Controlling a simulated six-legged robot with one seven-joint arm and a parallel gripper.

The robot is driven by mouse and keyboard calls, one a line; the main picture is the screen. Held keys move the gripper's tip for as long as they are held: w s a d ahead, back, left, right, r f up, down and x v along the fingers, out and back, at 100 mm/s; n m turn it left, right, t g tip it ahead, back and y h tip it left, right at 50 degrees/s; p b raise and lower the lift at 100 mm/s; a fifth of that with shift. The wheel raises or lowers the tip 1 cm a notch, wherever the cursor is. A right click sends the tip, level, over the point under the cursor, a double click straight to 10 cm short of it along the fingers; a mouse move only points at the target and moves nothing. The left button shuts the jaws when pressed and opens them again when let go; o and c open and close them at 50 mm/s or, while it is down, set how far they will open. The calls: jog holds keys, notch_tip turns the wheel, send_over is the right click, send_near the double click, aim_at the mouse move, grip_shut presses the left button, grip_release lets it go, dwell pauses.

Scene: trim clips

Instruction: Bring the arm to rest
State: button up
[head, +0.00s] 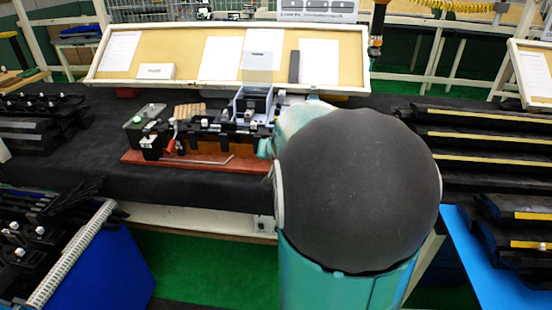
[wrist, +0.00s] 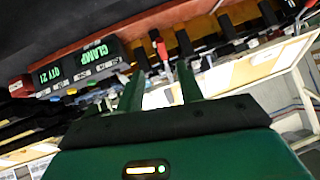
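My arm's large dark round joint (head: 360,190) and its teal link (head: 345,285) fill the right middle of the head view, in front of the work table. My gripper (wrist: 160,78) shows in the wrist view with its two green fingers apart and nothing visible between them. The fingers point toward a clamp fixture (wrist: 170,45) on a reddish base; whether they touch it is unclear. In the head view the fixture (head: 205,140) stands on the black table, left of my arm. My gripper is hidden there behind my arm.
A tilted tan board (head: 210,65) with papers stands behind the fixture. Black parts fill racks at left (head: 40,120) and right (head: 490,140). A blue bin (head: 100,270) is at front left. Bare black table (head: 90,165) lies left of the fixture. The wrist view shows a "CLAMP" label (wrist: 75,65).

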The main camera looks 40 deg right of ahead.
jog(key=shift+s+a+r, duration=0.1)
jog(key=shift+r, duration=0.1)
dwell(0.3)
jog(key=shift+a, duration=0.1)
jog(key=s+a+r+n+y, duration=0.2)
jog(key=a+n, duration=0.1)
jog(key=a, duration=0.8)
jog(key=s+a+r+n+y, duration=0.2)
jog(key=a+r+n, duration=0.1)
jog(key=a, duration=0.9)
jog(key=s+a+n+g+y, duration=0.2)
jog(key=s+a+n, duration=0.2)
jog(key=s+a, duration=0.8)
jog(key=shift+s+f, duration=0.3)
jog(key=shift+f, duration=0.05)
jog(key=shift+a, duration=0.1)
